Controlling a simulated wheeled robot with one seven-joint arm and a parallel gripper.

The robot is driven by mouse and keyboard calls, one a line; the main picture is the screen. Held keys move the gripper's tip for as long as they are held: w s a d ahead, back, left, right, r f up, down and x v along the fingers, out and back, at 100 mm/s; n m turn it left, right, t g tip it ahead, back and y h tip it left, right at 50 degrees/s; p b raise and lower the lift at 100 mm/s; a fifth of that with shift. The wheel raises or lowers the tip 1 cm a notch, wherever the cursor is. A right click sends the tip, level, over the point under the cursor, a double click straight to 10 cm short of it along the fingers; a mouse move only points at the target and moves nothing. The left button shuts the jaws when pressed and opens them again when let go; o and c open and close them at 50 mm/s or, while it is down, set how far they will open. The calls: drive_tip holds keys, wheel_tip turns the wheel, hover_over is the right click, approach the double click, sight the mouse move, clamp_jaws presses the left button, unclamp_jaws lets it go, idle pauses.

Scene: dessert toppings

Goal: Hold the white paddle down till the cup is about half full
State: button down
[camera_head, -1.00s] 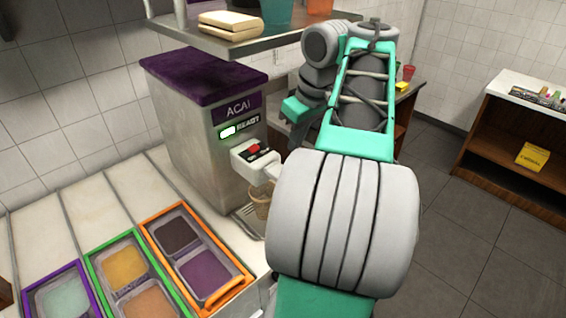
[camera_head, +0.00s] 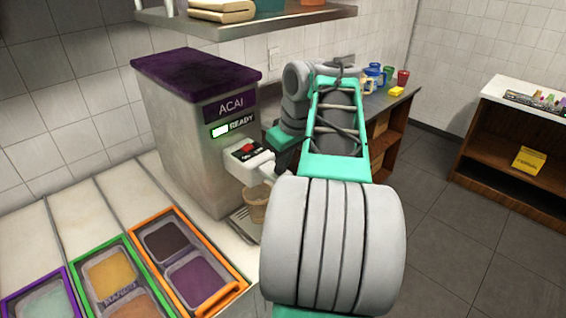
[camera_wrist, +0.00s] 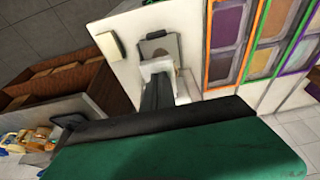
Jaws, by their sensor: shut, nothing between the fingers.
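The acai machine (camera_head: 180,135) stands on the counter, its label reading ACAI and READY. From its front juts a white dispensing head with a red button (camera_head: 247,150). The white paddle (camera_head: 267,172) seems to be the pale piece under the head, partly hidden by my arm. A tan cup (camera_head: 256,206) stands below on the drip tray (camera_head: 243,226); its fill level cannot be seen. My gripper (camera_wrist: 157,84) is shut and empty, its dark fingers reaching to the white head in the wrist view. Whether it touches or presses the paddle cannot be told.
Topping bins in orange (camera_head: 152,262), green (camera_head: 84,285) and purple frames line the counter at left. A shelf (camera_head: 240,22) hangs above the machine. A back counter holds coloured cups (camera_head: 403,77). Open floor (camera_head: 440,230) lies to the right.

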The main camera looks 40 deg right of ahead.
drive_tip(key=shift+f, duration=0.1)
drive_tip(key=shift+s+f+t, duration=0.15)
drive_tip(key=shift+t, duration=0.15)
drive_tip(key=shift+s+f+t+b, duration=0.35)
drive_tip(key=shift+f+t+b, duration=0.35)
drive_tip(key=shift+t+b, duration=0.25)
drive_tip(key=shift+s+f+b, duration=0.15)
drive_tip(key=shift+f+b, duration=0.45)
drive_tip(key=shift+f, duration=0.25)
idle(1.5)
